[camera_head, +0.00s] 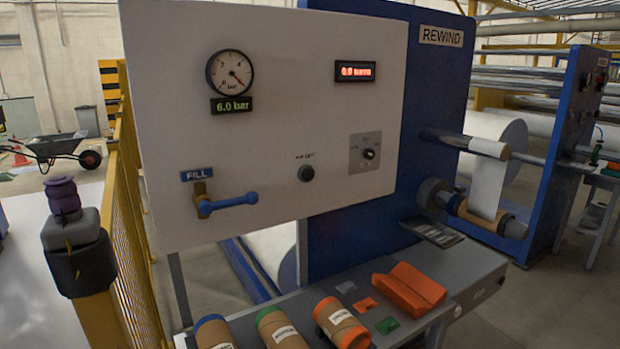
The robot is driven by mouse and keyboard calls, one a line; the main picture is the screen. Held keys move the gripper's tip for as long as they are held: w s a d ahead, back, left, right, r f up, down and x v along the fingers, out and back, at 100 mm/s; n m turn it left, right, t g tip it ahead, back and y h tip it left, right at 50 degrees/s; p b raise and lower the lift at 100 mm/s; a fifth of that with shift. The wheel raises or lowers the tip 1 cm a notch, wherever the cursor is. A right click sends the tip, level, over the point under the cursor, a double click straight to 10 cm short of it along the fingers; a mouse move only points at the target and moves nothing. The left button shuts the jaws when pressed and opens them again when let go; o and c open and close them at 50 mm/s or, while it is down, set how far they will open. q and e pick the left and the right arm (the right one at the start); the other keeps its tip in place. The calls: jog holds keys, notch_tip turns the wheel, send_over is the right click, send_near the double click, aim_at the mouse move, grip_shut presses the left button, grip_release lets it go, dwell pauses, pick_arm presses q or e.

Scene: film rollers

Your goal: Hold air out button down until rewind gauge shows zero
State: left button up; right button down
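The pressure gauge (230,71) is a round white dial with a dark rim, high on the left of a pale panel (290,130). Its red needle points to the lower right. The green readout (231,105) below it shows 6.0 bar. The air out button (306,173) is a round dark knob in the panel's lower middle, under a small blurred label. Nothing touches it. The REWIND sign (441,36) is on the blue frame at the panel's right. Neither of my grippers is in view.
A blue-handled valve (228,204) marked FILL is left of the button, and a selector switch (369,153) is right of it. Below, a grey bench (285,305) holds cardboard cores (340,322) and an orange block (409,289). A yellow fence (128,220) stands left.

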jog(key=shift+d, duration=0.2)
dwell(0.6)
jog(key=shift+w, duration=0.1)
